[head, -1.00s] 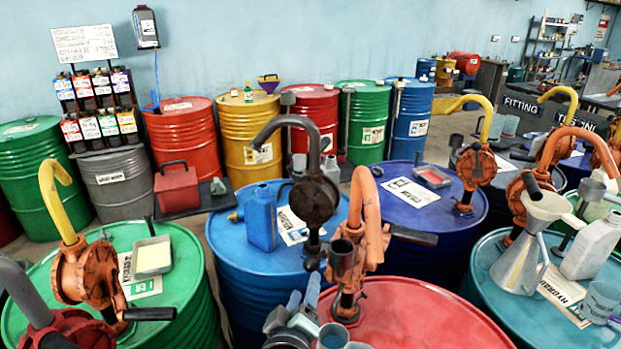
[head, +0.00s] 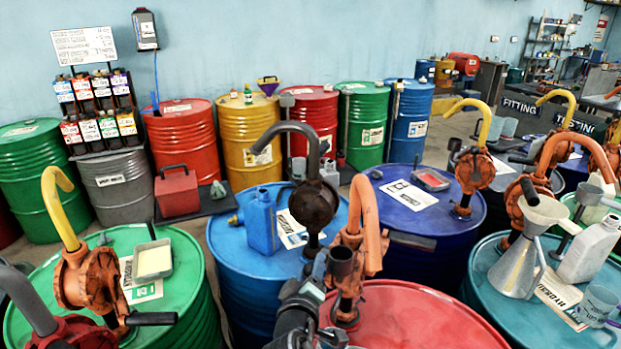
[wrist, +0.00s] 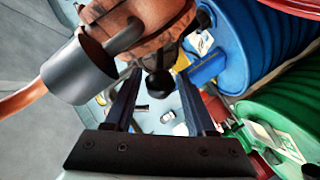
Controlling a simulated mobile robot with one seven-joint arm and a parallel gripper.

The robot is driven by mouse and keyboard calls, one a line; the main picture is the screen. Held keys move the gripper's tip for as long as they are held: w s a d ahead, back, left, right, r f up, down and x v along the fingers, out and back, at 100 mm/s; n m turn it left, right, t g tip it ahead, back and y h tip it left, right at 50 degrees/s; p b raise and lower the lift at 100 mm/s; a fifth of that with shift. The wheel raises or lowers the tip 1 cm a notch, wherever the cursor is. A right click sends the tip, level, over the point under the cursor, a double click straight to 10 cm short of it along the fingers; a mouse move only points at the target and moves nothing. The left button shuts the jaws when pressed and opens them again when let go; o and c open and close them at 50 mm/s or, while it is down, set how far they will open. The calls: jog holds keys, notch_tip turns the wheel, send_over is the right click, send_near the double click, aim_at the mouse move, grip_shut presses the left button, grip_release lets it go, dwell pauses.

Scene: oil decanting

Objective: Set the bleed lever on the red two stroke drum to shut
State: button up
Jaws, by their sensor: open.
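The red drum (head: 415,318) stands at the front centre of the head view. An orange pump (head: 350,290) with a hooked spout and a dark cup-like outlet stands on it. In the wrist view the pump body (wrist: 140,30) and the dark cylinder (wrist: 75,75) are close. A black knob on a short stem (wrist: 158,82) shows between my fingertips; I cannot tell whether it is the bleed lever, or its setting. My gripper (wrist: 159,78) is open, its two fingers on either side of the knob with gaps. In the head view my arm hides part of the drum's left edge.
A blue drum (head: 240,285) with a blue jug (head: 262,222) and dark hooked pump stands behind left. A green drum (head: 195,275) is left, a teal drum (head: 490,290) with a funnel (head: 525,245) right. Pumps crowd the space; the red drum's right top is bare.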

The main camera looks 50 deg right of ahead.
grip_shut()
dwell(1.3)
